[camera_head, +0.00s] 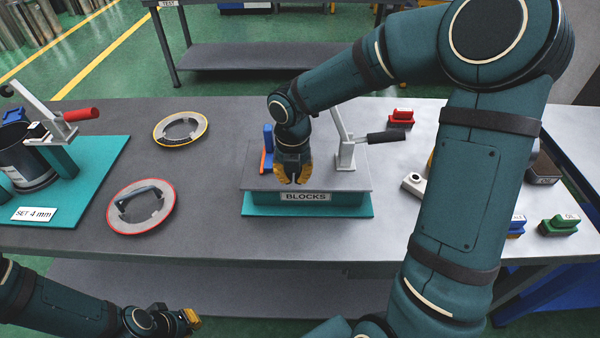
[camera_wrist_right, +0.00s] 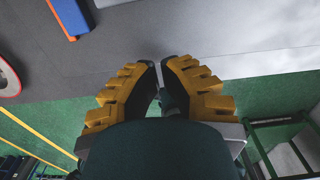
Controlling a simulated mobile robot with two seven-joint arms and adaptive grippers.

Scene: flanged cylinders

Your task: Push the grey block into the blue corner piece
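The blue corner piece (camera_head: 268,136) stands on the left part of the grey-topped BLOCKS stand (camera_head: 340,180), with an orange strip along its edge. It also shows at the top left of the right wrist view (camera_wrist_right: 72,12). My right gripper (camera_head: 295,180) is low over the stand, to the right of the corner piece and apart from it. Its yellow-padded fingers (camera_wrist_right: 160,66) are together at the tips, with only a narrow gap and nothing seen between them. I cannot make out the grey block in either view. My left gripper (camera_head: 191,318) is below the table's front edge; its opening is unclear.
A toggle clamp with a black handle (camera_head: 386,137) stands at the stand's right. Two rings, yellow-edged (camera_head: 162,140) and red-edged (camera_head: 113,212), lie to the left. A teal fixture board (camera_head: 95,190) is at far left. Red (camera_head: 401,118) and green (camera_head: 558,226) pieces lie at right.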

